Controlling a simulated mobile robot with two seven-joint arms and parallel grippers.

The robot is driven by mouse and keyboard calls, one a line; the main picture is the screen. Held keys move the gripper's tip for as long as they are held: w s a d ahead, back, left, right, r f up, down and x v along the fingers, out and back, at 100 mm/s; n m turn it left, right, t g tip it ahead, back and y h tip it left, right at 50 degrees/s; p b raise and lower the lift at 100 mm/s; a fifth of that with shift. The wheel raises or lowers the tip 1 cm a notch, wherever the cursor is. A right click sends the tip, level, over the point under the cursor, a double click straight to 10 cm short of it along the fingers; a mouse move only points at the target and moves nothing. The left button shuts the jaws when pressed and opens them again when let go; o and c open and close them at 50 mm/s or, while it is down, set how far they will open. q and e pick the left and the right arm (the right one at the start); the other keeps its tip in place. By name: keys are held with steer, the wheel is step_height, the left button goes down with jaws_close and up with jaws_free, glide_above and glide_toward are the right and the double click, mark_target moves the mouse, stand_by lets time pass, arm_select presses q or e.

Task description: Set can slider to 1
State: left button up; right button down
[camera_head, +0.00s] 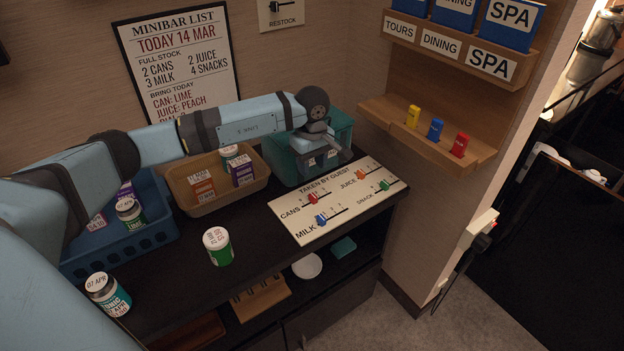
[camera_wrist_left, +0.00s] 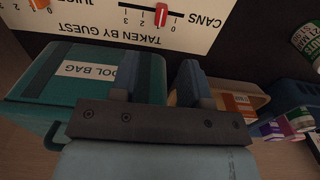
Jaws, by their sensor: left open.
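The cans slider (camera_head: 313,198) has a red knob on the white "TAKEN BY GUEST" board (camera_head: 292,221) on the counter. The knob also shows upside down in the left wrist view (camera_wrist_left: 162,14), partway along its track; I cannot tell exactly which number it points at. My left gripper (camera_head: 322,153) is above the teal cool bag (camera_head: 282,163), behind the board and apart from the knob. In the left wrist view its fingers (camera_wrist_left: 156,82) are spread with nothing between them. My right gripper is not in view.
The board also has a blue milk slider (camera_head: 321,220), an orange juice slider (camera_head: 361,175) and a green snacks slider (camera_head: 384,186). A tan basket (camera_head: 212,202), a blue basket (camera_head: 150,237) and a loose can (camera_head: 218,247) stand left. A wooden shelf (camera_head: 440,150) is at right.

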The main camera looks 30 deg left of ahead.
arm_select(q)
steer(key=shift+r, duration=1.7)
